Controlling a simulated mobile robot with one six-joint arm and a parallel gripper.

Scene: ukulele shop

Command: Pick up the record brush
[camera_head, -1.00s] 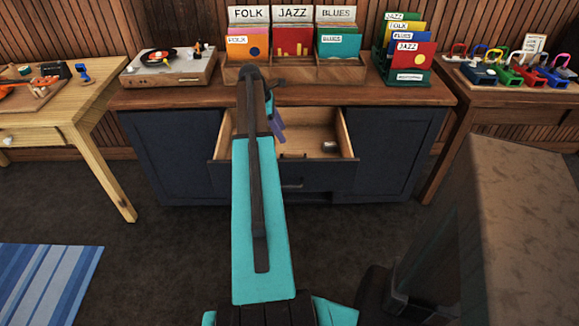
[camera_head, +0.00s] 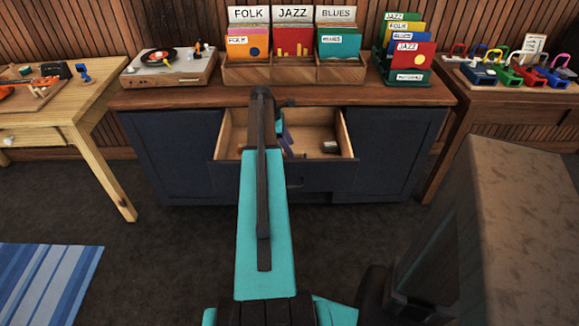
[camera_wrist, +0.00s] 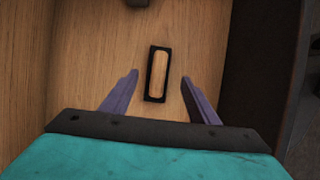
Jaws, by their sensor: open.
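The record brush (camera_wrist: 160,75), a narrow wooden block with a black rim, lies on the wooden floor of the open drawer (camera_head: 308,125). In the wrist view it sits between the two purple fingers of my gripper (camera_wrist: 160,77), with gaps on both sides. The gripper is open and empty, pointing down into the drawer. In the head view my arm hides much of the gripper (camera_head: 284,138) and part of the drawer.
A small dark object (camera_head: 330,146) lies at the drawer's right; another dark item (camera_wrist: 137,3) shows at the wrist view's top edge. The drawer walls stand close around. Above, the dark cabinet (camera_head: 395,150) carries a turntable (camera_head: 168,66) and record bins (camera_head: 293,70).

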